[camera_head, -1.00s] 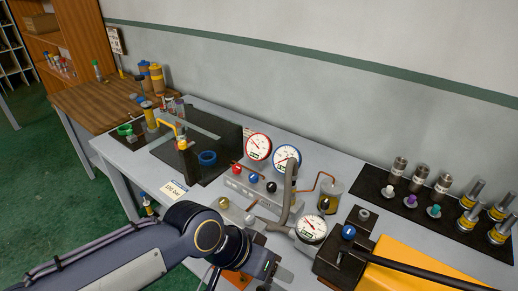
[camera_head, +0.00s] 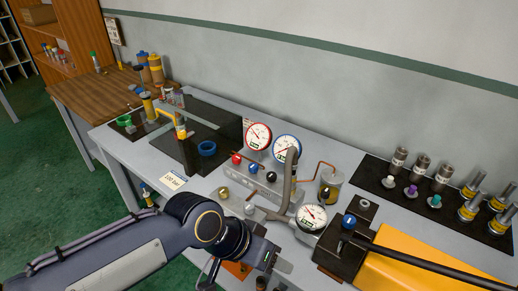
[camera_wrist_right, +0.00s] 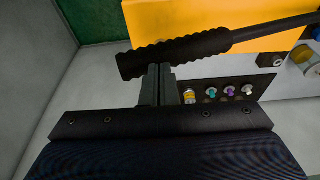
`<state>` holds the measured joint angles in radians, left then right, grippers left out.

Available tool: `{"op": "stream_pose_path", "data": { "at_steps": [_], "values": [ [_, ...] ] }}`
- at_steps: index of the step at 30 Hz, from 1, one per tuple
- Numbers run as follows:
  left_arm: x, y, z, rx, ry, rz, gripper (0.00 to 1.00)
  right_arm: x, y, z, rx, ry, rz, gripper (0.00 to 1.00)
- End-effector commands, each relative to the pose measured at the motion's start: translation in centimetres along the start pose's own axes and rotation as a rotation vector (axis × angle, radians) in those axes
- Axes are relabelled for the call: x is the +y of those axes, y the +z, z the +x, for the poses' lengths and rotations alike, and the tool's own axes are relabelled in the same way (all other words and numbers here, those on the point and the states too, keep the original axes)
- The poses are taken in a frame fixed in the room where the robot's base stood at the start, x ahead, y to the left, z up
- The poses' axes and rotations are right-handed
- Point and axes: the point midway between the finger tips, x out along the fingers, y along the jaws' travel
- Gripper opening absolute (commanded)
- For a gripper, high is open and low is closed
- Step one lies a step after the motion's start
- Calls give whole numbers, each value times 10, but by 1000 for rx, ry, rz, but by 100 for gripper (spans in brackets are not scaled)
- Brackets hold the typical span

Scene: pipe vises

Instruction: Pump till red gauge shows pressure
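The red-rimmed gauge (camera_head: 258,136) stands on the valve block at the middle of the bench in the head view. Its needle is too small to read. The yellow pump (camera_head: 425,273) is at the lower right with its long black lever (camera_head: 440,262) lying over it. In the right wrist view the lever's ribbed grip (camera_wrist_right: 185,52) crosses just beyond my right gripper (camera_wrist_right: 160,68). Its two fingers are close together at the grip, and I see nothing between them. My left gripper (camera_head: 268,257) is in front of the valve block, its fingertips partly hidden.
A blue-rimmed gauge (camera_head: 287,148) and a third gauge (camera_head: 312,217) stand near the red one. The valve block (camera_head: 250,180) carries red, blue and black knobs. A black mat (camera_head: 375,173) with metal cylinders is at the right. A hose and copper pipes crowd the middle.

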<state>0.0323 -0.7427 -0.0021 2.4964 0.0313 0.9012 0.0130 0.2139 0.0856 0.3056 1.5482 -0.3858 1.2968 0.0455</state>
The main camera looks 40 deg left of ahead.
Motion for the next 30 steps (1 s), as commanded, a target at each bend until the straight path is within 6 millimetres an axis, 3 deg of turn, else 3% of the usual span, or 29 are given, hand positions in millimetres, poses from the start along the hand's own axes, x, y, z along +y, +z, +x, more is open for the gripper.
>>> {"op": "stream_pose_path", "data": {
  "at_steps": [10,30],
  "values": [
    [-9,10,20,0,0,0,54,8,9,33,-2,-1,0,0],
    [-11,12,24,0,0,0,54,10,12,41,-5,-1,1,0]
  ]
}}
